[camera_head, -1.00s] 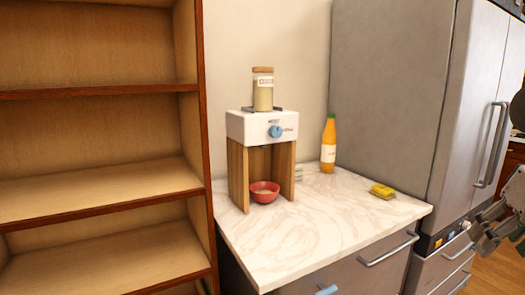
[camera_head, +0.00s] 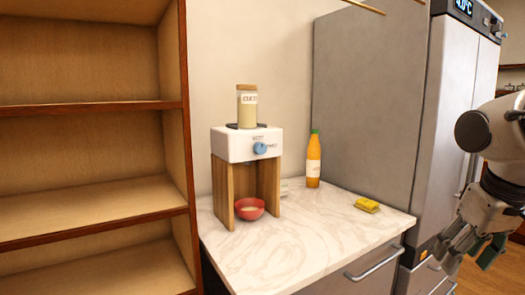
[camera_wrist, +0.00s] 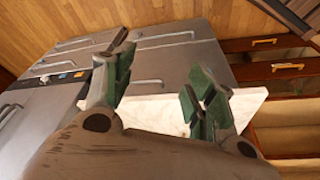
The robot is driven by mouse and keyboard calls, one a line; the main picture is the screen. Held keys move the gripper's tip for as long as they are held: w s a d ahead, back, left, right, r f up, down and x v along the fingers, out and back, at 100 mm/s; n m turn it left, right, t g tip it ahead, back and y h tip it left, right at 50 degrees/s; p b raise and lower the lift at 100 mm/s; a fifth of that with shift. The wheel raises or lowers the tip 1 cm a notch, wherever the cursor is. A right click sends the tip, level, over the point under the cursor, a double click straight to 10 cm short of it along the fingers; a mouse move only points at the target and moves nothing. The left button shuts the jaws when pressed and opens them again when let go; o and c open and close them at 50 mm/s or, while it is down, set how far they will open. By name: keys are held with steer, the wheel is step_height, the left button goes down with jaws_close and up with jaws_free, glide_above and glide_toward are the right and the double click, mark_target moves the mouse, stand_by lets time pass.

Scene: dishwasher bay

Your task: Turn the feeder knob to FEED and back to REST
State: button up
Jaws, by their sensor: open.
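The feeder (camera_head: 233,145) stands on the marble counter, a white box on wooden side panels. A round blue knob (camera_head: 260,148) sits on its white front, with small labels beside it that are too small to read surely. A jar (camera_head: 247,106) with a wooden lid stands on top. A red bowl (camera_head: 249,208) with pale contents sits below, between the panels. My gripper (camera_head: 474,247) is at the far right, well away from the knob, in front of the fridge. In the wrist view my gripper (camera_wrist: 160,95) has its green-padded fingers spread apart, with nothing between them.
An orange bottle (camera_head: 313,160) and a yellow sponge (camera_head: 367,205) are on the counter (camera_head: 300,240), right of the feeder. The front of the counter is clear. A tall wooden shelf (camera_head: 90,105) is at the left. A grey fridge (camera_head: 370,110) stands at the right.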

steer(key=w+a+f+n+g, duration=0.1)
steer(key=w+a+f+n, duration=0.1)
steer(key=w+a+f, duration=0.3)
steer(key=n+t+y, duration=1)
steer(key=n+t, duration=0.3)
glide_toward(261, 149)
steer(key=x, duration=0.9)
steer(key=shift+w, duration=0.15)
steer(key=shift+c, duration=0.3)
steer(key=c, duration=1)
